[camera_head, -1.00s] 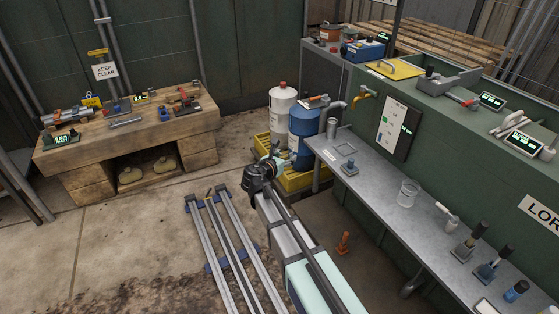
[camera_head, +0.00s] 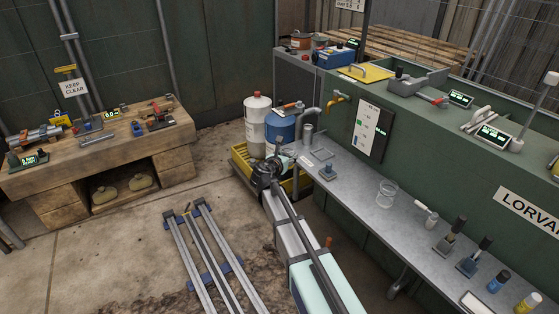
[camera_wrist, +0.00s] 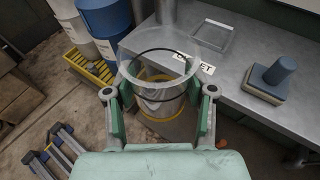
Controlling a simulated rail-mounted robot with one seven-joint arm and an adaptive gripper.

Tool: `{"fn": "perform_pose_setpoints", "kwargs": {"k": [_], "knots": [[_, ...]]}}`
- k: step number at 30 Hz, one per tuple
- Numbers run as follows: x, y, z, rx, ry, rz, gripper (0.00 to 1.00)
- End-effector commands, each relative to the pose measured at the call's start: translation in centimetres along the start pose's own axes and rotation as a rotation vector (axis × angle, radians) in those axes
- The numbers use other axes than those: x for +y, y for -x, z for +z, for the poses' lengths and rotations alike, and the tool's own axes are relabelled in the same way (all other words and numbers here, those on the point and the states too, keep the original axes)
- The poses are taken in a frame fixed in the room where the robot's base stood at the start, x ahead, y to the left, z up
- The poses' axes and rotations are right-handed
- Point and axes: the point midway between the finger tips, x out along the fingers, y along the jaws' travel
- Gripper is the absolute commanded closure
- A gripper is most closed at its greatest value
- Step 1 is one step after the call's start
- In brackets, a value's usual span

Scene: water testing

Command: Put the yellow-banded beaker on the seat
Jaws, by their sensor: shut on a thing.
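The yellow-banded beaker (camera_wrist: 158,86) is a clear, open-topped vessel with a dark ring near the top and a yellow band low down. In the wrist view my gripper (camera_wrist: 160,104) is shut on it, one finger on each side, and it looks upright. In the head view my gripper (camera_head: 272,168) is at the far left end of the metal bench, and the beaker is hard to make out there. A square raised frame (camera_wrist: 213,38), perhaps the seat, lies on the bench beyond the beaker to the right. It also shows in the head view (camera_head: 322,154).
A blue-based block with a knob (camera_wrist: 270,78) stands on the bench right of the frame. Another clear beaker (camera_head: 387,194) stands further along. Blue (camera_head: 281,130) and white (camera_head: 257,122) drums sit in a yellow tray behind my gripper. A tap (camera_head: 337,101) overhangs the bench's back.

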Motion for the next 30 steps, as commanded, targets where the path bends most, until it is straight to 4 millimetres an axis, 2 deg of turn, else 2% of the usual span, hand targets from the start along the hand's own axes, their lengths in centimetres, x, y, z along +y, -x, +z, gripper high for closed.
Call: {"fn": "perform_pose_setpoints", "kwargs": {"k": [30], "knots": [[-6.2,-8.8,3.0,0.0,0.0,-0.001,0.87]]}}
